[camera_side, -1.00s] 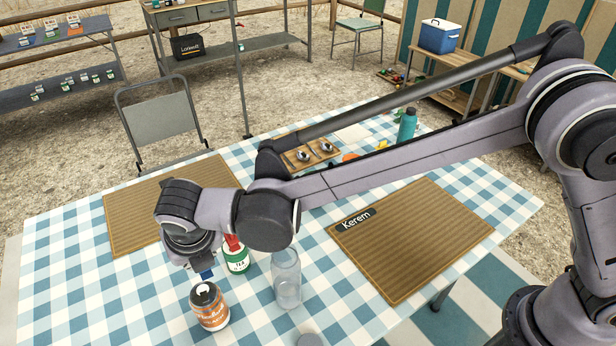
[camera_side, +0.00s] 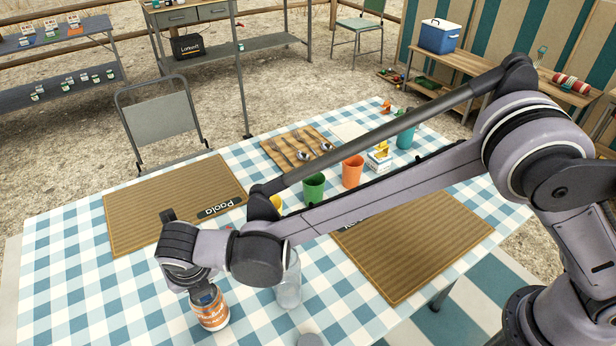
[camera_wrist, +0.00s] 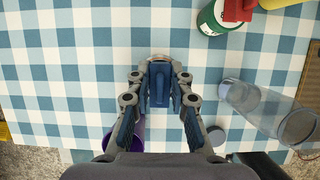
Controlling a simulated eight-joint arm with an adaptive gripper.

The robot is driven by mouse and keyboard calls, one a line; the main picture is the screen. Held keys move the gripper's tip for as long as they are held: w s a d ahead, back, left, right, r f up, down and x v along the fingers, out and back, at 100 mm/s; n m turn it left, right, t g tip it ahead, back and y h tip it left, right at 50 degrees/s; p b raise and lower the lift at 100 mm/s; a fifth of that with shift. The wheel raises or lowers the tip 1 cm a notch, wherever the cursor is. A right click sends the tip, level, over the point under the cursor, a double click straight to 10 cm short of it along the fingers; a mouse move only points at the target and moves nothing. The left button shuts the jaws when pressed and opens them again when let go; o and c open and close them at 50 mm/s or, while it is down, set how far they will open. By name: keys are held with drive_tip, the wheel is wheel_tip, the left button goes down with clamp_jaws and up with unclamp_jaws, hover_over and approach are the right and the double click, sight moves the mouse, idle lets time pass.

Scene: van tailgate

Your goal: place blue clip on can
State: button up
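The orange and white can (camera_side: 212,317) stands upright on the checked tablecloth near the front. In the wrist view only a thin edge of the can (camera_wrist: 160,57) shows past the clip. The blue clip (camera_wrist: 159,86) is between my fingertips, which close on it from both sides. In the side view the clip (camera_side: 206,297) is at the top of the can. My gripper (camera_side: 203,289) points down right over the can, and its fingers are mostly hidden by my wrist. I cannot tell if the clip rests on the rim.
A clear glass bottle (camera_side: 288,283) stands close right of the can. A green and white tin with a red clip (camera_wrist: 212,18) is behind it. Cups, placemats and a cutlery board (camera_side: 283,148) lie farther back. Tablecloth left of the can is clear.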

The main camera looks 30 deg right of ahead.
drive_tip(key=o, duration=0.4)
drive_tip(key=shift+o, duration=0.2)
drive_tip(key=shift+r, duration=0.1)
drive_tip(key=v, duration=1.2)
drive_tip(key=w+d+r+m, duration=0.2)
drive_tip(key=d+m, duration=0.2)
drive_tip(key=d, duration=0.3)
drive_tip(key=w+d+r+m, duration=0.1)
drive_tip(key=d+r+m, duration=0.2)
drive_tip(key=d+m, duration=0.35)
drive_tip(key=s+d+m+t, duration=0.1)
drive_tip(key=s+d+m, duration=0.1)
drive_tip(key=d+m, duration=0.7)
drive_tip(key=s+d+m, duration=0.2)
drive_tip(key=d+m, duration=0.4)
drive_tip(key=d, duration=0.8)
drive_tip(key=s+d+f+m+t, duration=0.1)
drive_tip(key=s+d+f+m, duration=0.1)
drive_tip(key=s+d+m, duration=0.5)
drive_tip(key=d+m, duration=0.1)
drive_tip(key=m, duration=0.2)
drive_tip(key=shift+d+f+t, duration=0.25)
drive_tip(key=shift+f+t, duration=0.15)
drive_tip(key=shift+w+m, duration=0.1)
drive_tip(key=shift+m, duration=0.15)
